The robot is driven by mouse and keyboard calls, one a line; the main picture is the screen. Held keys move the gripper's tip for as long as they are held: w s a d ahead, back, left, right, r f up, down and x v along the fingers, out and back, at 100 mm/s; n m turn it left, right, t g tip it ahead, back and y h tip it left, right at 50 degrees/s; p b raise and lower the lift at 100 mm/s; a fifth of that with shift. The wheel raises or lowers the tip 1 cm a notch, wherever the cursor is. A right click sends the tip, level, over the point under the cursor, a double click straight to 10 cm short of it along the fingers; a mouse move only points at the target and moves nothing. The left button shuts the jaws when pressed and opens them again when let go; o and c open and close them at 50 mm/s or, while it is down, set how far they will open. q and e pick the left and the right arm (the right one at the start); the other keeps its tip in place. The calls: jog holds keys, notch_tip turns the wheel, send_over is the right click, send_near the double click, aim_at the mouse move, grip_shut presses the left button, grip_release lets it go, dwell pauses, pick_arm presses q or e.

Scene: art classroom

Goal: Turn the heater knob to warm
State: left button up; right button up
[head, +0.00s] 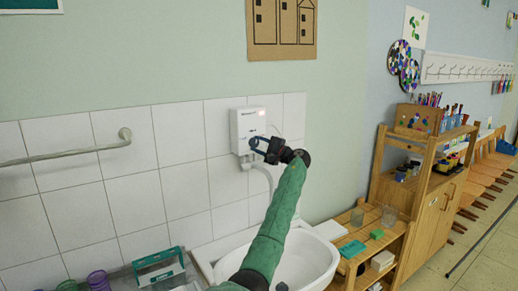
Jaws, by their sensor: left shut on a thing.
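The heater (247,121) is a small white box on the tiled wall above the sink, with a small red light at its upper right. My left arm comes up from the bottom of the view over the sink. My left gripper (255,145) is at the lower front of the heater, shut on the heater knob. The black fingers and wrist hide the knob, so its setting cannot be read. My right gripper is not in view.
A white sink (318,262) lies below the heater, with a pale hose (267,176) hanging down to it. A wooden shelf (423,178) with art supplies stands at the right. A wall rail (75,152) is at the left, and a green caddy (158,267) stands below.

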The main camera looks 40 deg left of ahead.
pick_arm(q)
jog(key=m+t+y, duration=0.1)
jog(key=m, duration=0.2)
jog(key=shift+f, duration=0.2)
jog(key=m+t, duration=0.1)
jog(key=m, duration=0.2)
jog(key=shift+s+m+y, duration=0.1)
jog(key=shift+m+y, duration=0.2)
jog(key=m+t, duration=0.1)
jog(key=m, duration=0.2)
jog(key=shift+a+f+t, duration=0.1)
jog(key=shift+t, duration=0.3)
jog(key=shift+s+m+t+p, duration=0.1)
jog(key=shift+m+t+p, duration=0.25)
jog(key=shift+m, duration=0.35)
jog(key=shift+m+t, duration=0.25)
jog(key=shift+m, duration=0.55)
jog(key=shift+f, duration=0.1)
jog(key=o, duration=1)
jog(key=shift+s+d+f, duration=0.1)
jog(key=shift+d+f, duration=0.1)
jog(key=shift+d, duration=0.2)
jog(key=shift+b+v, duration=1.75)
jog(key=shift+v, duration=1.7)
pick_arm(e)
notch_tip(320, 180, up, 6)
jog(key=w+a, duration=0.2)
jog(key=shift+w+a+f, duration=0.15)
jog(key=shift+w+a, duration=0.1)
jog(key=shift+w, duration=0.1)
